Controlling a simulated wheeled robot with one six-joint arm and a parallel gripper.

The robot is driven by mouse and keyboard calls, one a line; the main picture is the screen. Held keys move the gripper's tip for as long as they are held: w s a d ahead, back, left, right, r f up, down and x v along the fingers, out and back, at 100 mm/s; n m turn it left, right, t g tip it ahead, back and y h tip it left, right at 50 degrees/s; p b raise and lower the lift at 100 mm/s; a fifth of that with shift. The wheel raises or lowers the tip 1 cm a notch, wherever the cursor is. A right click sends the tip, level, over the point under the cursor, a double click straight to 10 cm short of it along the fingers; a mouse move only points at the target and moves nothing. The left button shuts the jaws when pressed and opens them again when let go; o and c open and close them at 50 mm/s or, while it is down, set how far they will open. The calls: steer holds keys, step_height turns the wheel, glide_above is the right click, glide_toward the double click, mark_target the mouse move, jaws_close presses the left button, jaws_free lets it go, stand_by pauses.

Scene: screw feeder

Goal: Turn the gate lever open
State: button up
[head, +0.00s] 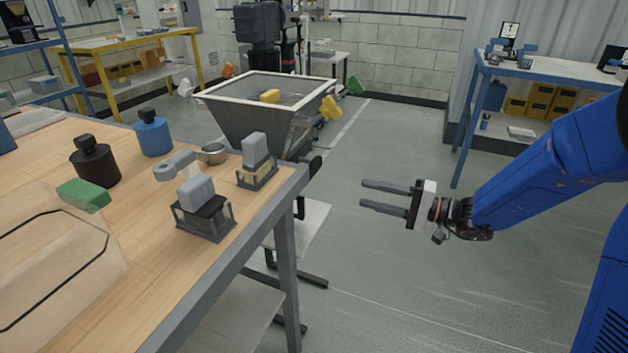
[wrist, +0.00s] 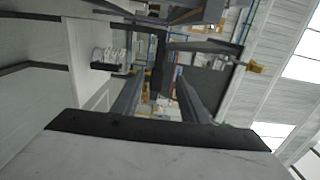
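The feeder hopper (head: 250,122) is a grey funnel with a pale square rim, beyond the end of the wooden table. A small dark part (head: 315,166) sticks out below its right side; I cannot tell for sure whether it is the gate lever. My gripper (head: 364,194) is right of the hopper and lower than its rim, pointing left. Its two fingers are apart with nothing visible between them, and it touches nothing. In the wrist view the fingers (wrist: 158,82) also stand apart, with dark frame parts of the feeder beyond them. The gate lever is not clearly distinguishable there.
The wooden table (head: 150,262) at left holds a black bottle (head: 95,163), a blue bottle (head: 152,136), a green block (head: 83,195), a scoop (head: 190,160) and two grey-topped holders (head: 204,215). Open floor surrounds my gripper.

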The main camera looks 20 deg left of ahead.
steer(key=w+a, duration=0.1)
steer(key=a, duration=1.6)
steer(key=shift+w+a, duration=0.2)
steer(key=shift+w, duration=0.1)
jaws_close()
